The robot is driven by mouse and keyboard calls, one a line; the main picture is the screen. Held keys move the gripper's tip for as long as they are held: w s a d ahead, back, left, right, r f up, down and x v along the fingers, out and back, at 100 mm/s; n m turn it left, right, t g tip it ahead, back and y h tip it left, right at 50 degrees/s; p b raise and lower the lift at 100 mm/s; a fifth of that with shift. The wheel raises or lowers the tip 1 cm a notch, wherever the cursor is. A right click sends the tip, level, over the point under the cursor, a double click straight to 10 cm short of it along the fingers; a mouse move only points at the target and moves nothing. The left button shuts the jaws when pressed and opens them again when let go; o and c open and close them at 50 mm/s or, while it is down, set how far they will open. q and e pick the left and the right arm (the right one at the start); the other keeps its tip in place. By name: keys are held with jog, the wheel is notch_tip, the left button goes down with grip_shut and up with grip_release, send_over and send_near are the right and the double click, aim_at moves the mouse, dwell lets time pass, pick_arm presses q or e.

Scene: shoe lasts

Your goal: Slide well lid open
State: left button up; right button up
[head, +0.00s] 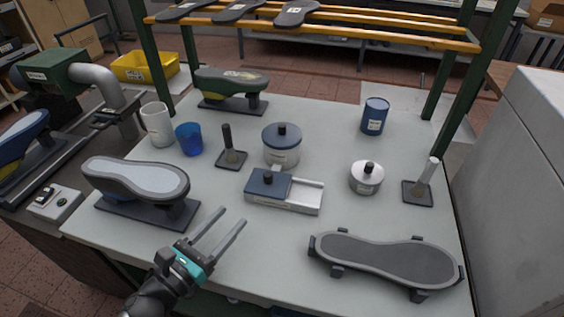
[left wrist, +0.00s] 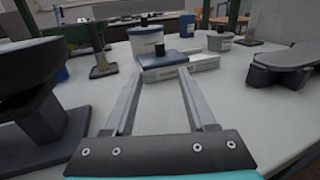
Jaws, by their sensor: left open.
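The well is a low white box (head: 308,198) in the middle of the table. Its flat dark blue lid (head: 257,187) with a black knob (head: 267,179) covers the left part; the right part lies uncovered and pale inside. In the left wrist view the lid (left wrist: 152,60) and the white box (left wrist: 203,63) show straight ahead, beyond the fingertips. My left gripper (head: 232,215) is open and empty, in front of the well and to its left, apart from it. Its fingers also show in the left wrist view (left wrist: 160,74). My right gripper is not in view.
A blue-lidded pot (head: 281,155) stands close behind the well, a smaller pot (head: 366,184) to its right. A shoe last on a stand (head: 137,180) is left of my gripper. A grey sole on a holder (head: 385,260) lies front right. The table between gripper and well is clear.

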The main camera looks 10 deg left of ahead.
aim_at(265, 180)
pick_arm(q)
jog(key=shift+w+d, duration=0.1)
jog(key=shift+w, duration=0.15)
jog(key=shift+w+d, duration=0.1)
jog(key=shift+w, duration=0.15)
jog(key=x, duration=0.3)
jog(key=shift+w+d+r, duration=0.1)
jog(key=shift+w, duration=0.15)
jog(key=x, duration=0.9)
jog(key=shift+w, duration=0.15)
jog(key=shift+w+d, duration=0.25)
jog(key=shift+w, duration=0.3)
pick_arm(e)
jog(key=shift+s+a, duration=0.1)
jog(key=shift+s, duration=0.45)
pick_arm(q)
grip_shut()
